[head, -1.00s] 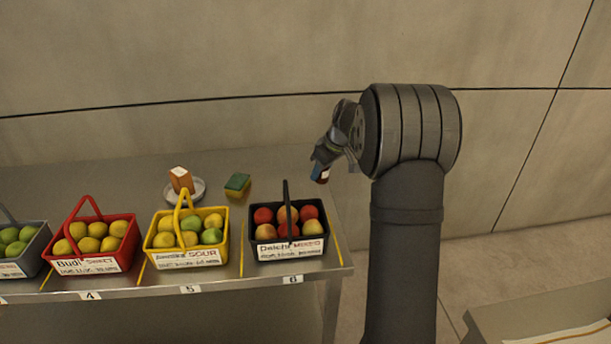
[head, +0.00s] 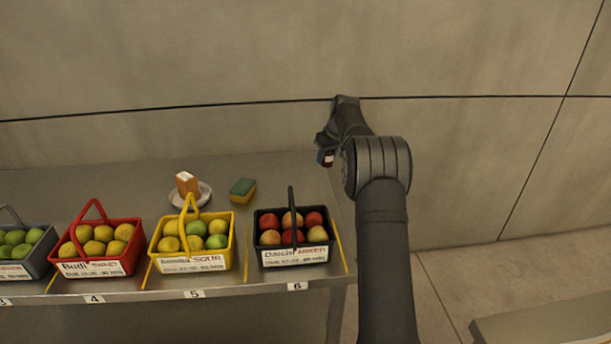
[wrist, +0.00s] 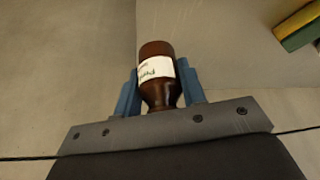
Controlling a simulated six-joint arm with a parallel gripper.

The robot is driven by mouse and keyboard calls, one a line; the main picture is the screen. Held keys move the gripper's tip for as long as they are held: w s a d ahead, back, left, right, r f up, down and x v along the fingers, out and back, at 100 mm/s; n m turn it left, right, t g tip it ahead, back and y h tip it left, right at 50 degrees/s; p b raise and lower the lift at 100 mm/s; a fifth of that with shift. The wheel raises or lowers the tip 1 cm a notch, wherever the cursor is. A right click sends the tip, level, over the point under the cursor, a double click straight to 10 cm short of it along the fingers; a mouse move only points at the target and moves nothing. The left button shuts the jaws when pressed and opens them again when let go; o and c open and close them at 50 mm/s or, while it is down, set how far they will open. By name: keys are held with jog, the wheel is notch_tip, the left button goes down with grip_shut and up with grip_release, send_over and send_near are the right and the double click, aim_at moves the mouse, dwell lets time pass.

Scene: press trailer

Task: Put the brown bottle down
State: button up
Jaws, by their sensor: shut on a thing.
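The brown bottle (wrist: 160,95) with a white label is held between the blue fingers of my gripper (wrist: 161,92) in the wrist view. My gripper is shut on it. In the head view the bottle (head: 327,158) shows small and dark at my gripper (head: 326,155), near the back right corner of the grey table (head: 280,172). It appears to be held above the table surface. Whether it touches anything below is not clear.
A black basket of apples (head: 291,256) stands at the table's front right. A yellow basket (head: 186,262) and red basket (head: 82,267) stand left of it. A green and yellow sponge (head: 243,190) and a white plate (head: 204,190) lie behind. The back right table area is clear.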

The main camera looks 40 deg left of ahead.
jog(key=a+f, duration=0.1)
jog(key=a, duration=0.1)
jog(key=s+a+f, duration=0.1)
jog(key=a+f, duration=0.1)
jog(key=a, duration=0.1)
jog(key=s+a+f, duration=0.1)
jog(key=a+f, duration=0.1)
jog(key=shift+a, duration=0.35)
jog(key=shift+f, duration=1.9)
jog(key=shift+f, duration=0.1)
jog(key=o, duration=1)
jog(key=shift+o, duration=0.2)
jog(key=v, duration=1.2)
